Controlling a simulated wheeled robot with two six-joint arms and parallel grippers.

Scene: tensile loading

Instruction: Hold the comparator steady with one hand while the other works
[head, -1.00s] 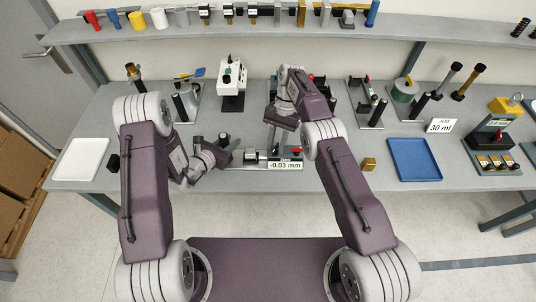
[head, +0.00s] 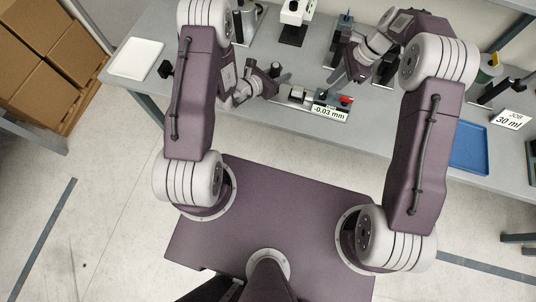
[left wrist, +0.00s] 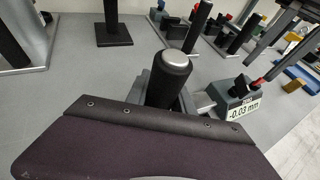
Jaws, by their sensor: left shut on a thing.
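The comparator (head: 331,113) stands at the table's front edge, with a small grey body, a red button and a label reading -0.03 mm. It also shows at the right of the left wrist view (left wrist: 241,105). My left gripper (head: 271,82) is shut at the comparator's left end, around its dark upright grip; the fingertips are partly hidden. In the left wrist view the dark grip with a silver cap (left wrist: 173,65) rises behind my purple wrist part. My right gripper (head: 345,72) is above the table, right of and behind the comparator, apart from the label; its jaw opening is unclear.
A white tray (head: 136,58) lies at the table's left end, with a small black block (head: 165,69) beside it. A blue tray (head: 468,148) and a 30 ml card (head: 510,120) are at the right. A white device (head: 295,12) stands behind.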

